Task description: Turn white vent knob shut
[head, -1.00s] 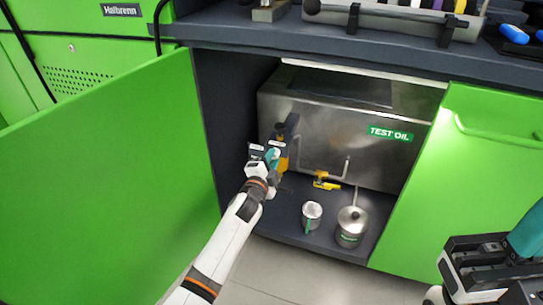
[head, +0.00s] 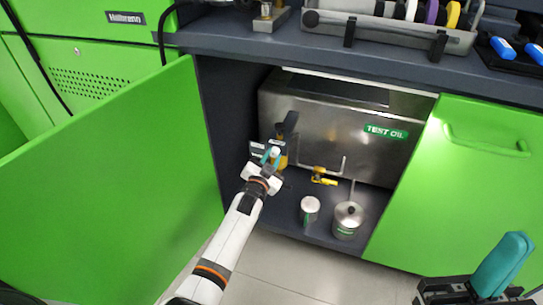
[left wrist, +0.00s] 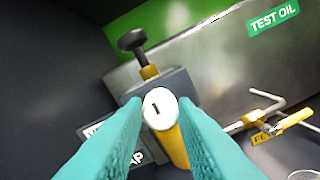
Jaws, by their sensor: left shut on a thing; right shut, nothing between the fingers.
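The white vent knob (left wrist: 158,105) shows in the left wrist view as a round white cap with a short dark mark, on a yellow body (left wrist: 172,146). My left gripper (left wrist: 158,114) has its teal fingers on either side of the knob and is shut on it. In the head view the left gripper (head: 272,158) is inside the open cabinet, at the left front of the steel tank. My right gripper (head: 503,264) is at the lower right of the head view, outside the cabinet, shut and empty.
A steel tank labelled TEST OIL (head: 330,125) fills the cabinet. The open green door (head: 110,190) is on the left.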

